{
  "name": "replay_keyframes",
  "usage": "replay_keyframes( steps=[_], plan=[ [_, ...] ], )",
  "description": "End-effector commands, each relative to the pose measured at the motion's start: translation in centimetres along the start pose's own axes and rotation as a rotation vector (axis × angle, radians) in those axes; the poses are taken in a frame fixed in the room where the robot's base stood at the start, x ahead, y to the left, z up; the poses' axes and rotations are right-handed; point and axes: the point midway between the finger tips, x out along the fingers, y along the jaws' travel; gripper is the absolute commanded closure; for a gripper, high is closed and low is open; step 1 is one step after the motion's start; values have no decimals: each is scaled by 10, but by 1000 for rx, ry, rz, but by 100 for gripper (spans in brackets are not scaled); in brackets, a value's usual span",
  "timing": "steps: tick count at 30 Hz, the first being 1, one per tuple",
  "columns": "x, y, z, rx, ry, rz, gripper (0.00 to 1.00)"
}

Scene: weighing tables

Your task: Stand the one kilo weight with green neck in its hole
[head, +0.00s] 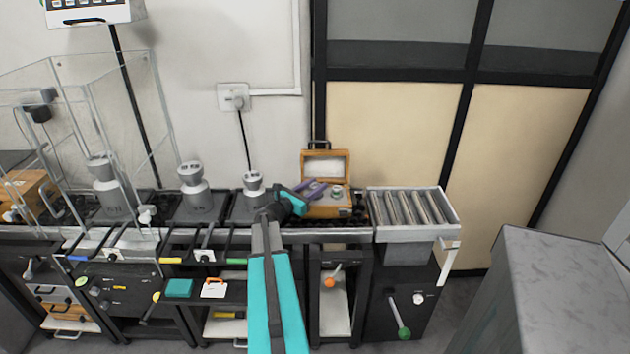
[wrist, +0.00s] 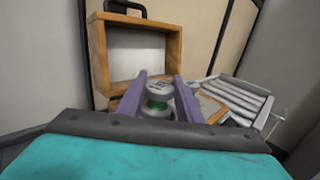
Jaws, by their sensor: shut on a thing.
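The one kilo weight with a green neck (wrist: 158,92) is a small grey metal piece, seen between the purple fingers of my gripper (wrist: 160,76) in the wrist view. My gripper is shut on it. In the head view the weight (head: 337,191) shows at the fingertips of my gripper (head: 326,188), over the open wooden case (head: 325,211). The case lid stands up at the back, with a pale lining. The weight looks roughly upright. Its lower part and the hole are hidden, so I cannot tell whether its base is in the hole.
A roller tray (head: 450,213) adjoins the case on the right. Larger grey weights (head: 252,186) stand on the bench to the left, the nearest beside my forearm. A glass enclosure (head: 150,110) is at far left. A grey counter (head: 560,290) is at lower right.

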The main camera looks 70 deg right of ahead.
Motion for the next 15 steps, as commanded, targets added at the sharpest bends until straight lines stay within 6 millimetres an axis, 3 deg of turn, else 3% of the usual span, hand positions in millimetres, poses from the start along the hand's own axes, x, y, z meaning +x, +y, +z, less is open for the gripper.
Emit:
replay_keyframes(
  steps=[7,8,9,11,15],
  plan=[
    [0,0,2,0,-5,1,100],
    [0,0,0,0,0,1,62],
    [-1,1,0,0,0,1,56],
    [-1,1,0,0,0,1,49],
    [-1,1,0,0,0,1,49]
  ],
)
